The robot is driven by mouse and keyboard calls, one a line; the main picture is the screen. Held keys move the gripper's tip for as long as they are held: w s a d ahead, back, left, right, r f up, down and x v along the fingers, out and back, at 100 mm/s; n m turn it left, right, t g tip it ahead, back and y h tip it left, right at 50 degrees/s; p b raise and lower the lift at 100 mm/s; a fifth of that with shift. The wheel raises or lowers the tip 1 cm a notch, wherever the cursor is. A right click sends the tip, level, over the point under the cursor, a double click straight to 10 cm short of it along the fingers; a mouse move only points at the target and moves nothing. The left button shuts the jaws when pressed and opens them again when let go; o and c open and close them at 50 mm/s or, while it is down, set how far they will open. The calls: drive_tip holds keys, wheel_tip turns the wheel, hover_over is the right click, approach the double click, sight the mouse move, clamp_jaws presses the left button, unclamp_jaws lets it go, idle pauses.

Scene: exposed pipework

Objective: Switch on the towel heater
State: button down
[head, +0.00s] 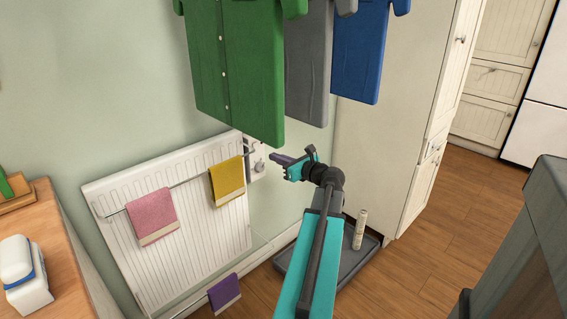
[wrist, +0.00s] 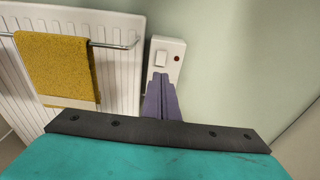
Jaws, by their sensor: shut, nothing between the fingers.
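The towel heater (head: 170,240) is a white ribbed panel on the green wall. A pink towel (head: 153,216) and a mustard towel (head: 227,180) hang on its rail, and the mustard towel (wrist: 58,68) also shows in the wrist view. A white switch plate (wrist: 167,62) with a rocker (wrist: 161,59) and a dark red round lamp (wrist: 177,59) is on the wall just right of the heater. My gripper (head: 275,159) is shut and empty, with its purple fingers close to the plate. In the wrist view the fingertips (wrist: 160,77) overlap the plate's lower part; I cannot tell whether they touch.
Green (head: 233,70), grey (head: 308,65) and blue (head: 359,50) shirts hang above my arm. A tall cream cabinet (head: 385,130) stands right. A dark tray (head: 350,262) with a pale cylinder (head: 360,230) lies below. A wooden counter (head: 45,245) is at left.

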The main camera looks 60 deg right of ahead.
drive_tip(key=b+x, duration=0.1)
drive_tip(key=x, duration=0.7)
drive_tip(key=shift+w+b, duration=0.2)
drive_tip(key=shift+b, duration=0.1)
drive_tip(key=shift+w+d+p, duration=0.15)
drive_tip(key=shift+w+p, duration=0.1)
drive_tip(key=shift+p, duration=0.25)
drive_tip(key=shift+s, duration=0.1)
drive_tip(key=s+a+f+p, duration=0.2)
drive_tip(key=s+a, duration=0.2)
drive_tip(key=s, duration=0.9)
drive_tip(key=shift+s+a, duration=0.15)
drive_tip(key=shift+a, duration=0.1)
